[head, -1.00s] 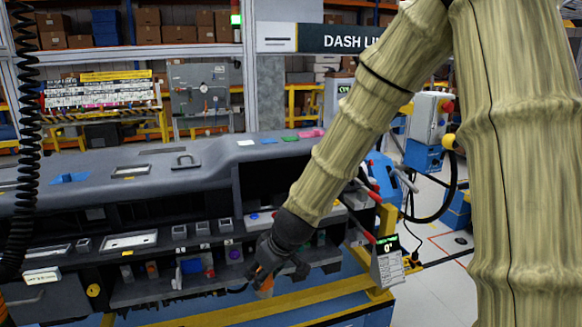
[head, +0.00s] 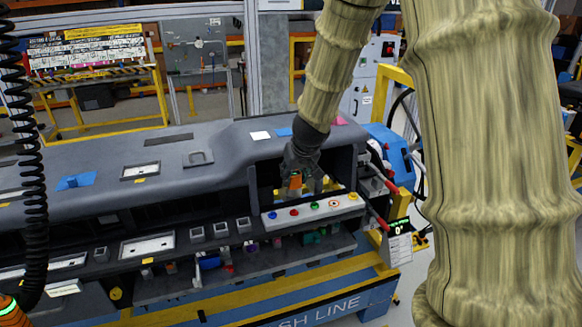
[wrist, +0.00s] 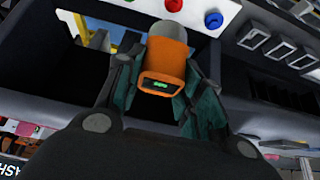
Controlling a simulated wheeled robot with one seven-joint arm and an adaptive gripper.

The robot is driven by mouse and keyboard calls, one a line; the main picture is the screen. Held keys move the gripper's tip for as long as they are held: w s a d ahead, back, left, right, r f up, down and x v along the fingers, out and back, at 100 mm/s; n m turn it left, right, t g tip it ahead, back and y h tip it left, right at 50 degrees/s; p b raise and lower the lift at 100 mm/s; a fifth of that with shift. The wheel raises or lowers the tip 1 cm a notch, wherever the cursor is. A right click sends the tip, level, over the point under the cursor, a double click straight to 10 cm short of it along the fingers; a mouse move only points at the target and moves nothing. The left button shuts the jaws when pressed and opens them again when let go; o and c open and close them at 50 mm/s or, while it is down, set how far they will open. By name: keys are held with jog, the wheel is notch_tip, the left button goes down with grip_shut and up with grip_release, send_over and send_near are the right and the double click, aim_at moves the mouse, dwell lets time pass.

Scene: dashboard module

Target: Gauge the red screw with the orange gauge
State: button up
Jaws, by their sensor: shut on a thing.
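The orange gauge (wrist: 165,62) is between the fingers of my gripper (wrist: 155,85) in the wrist view. It has a small green-lit display and a grey rounded end. In the head view my gripper (head: 302,172) is in the dashboard opening, just behind and above a white panel, with the gauge (head: 295,181) in it. The red screw appears to be the red round head (head: 294,212) on that panel, between a blue one and a green one. It also shows at the top edge of the wrist view (wrist: 175,5). The gauge is apart from it.
The grey dashboard (head: 215,152) surrounds the opening. A shelf with small parts lies below.

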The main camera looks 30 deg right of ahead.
aim_at(302, 179)
dwell(0.4)
jog(key=shift+f+b, duration=2.6)
jog(key=shift+f, duration=1.2)
jog(key=shift+s+f, duration=0.1)
jog(key=shift+f, duration=0.15)
jog(key=o, duration=1.1)
jog(key=shift+o, duration=0.2)
jog(key=shift+r, duration=0.1)
jog(key=v, duration=1.1)
jog(key=shift+s+r, duration=0.25)
jog(key=shift+r, duration=0.1)
